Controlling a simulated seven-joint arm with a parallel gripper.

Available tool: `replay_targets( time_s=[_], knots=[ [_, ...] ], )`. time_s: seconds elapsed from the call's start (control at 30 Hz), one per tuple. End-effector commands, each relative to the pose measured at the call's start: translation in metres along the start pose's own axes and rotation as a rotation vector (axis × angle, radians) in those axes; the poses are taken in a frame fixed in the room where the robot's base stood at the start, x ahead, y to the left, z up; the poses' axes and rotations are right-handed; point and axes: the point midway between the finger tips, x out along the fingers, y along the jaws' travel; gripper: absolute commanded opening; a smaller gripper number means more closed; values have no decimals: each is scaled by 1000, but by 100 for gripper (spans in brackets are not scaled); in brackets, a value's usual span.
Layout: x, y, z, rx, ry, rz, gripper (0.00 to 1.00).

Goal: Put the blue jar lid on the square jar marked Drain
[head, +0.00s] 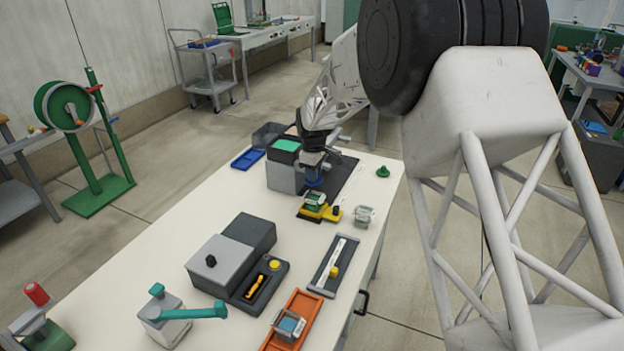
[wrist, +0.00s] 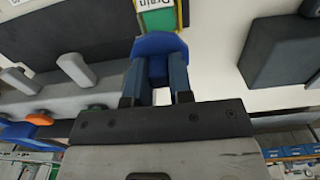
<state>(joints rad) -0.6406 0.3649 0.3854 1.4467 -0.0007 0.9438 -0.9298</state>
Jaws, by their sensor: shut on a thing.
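My gripper (head: 314,166) is shut on the blue jar lid (head: 314,183), above the far part of the long white table. In the wrist view the lid (wrist: 158,44) sits between the two fingers (wrist: 158,78). The square jar marked Drain (wrist: 157,18) shows just beyond the lid, cut by the top edge, with a white label, green inside and yellow beside it. In the head view a square jar with green in it (head: 314,198) stands in a yellow holder (head: 321,213), just below the lid. I cannot tell whether lid and jar touch.
A clear square jar (head: 364,216) stands right of the holder. A grey block with a green top (head: 285,165) is close left of my gripper. A green knob-like piece (head: 383,171) lies at the right edge. Nearer are a dark grey unit (head: 250,235) and an orange tray (head: 301,306).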

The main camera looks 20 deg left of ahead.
Motion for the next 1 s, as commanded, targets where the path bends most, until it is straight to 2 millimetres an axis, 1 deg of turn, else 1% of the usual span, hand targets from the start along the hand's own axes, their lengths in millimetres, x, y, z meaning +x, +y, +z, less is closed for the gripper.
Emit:
replay_targets(
  time_s=[0.57, 0.77, 1.0],
  knots=[
    [4, 1, 0, 0, -1, -1, 0],
    [12, 1, 0, 0, -1, -1, 0],
    [27, 1, 0, 0, -1, -2, 0]
  ],
)
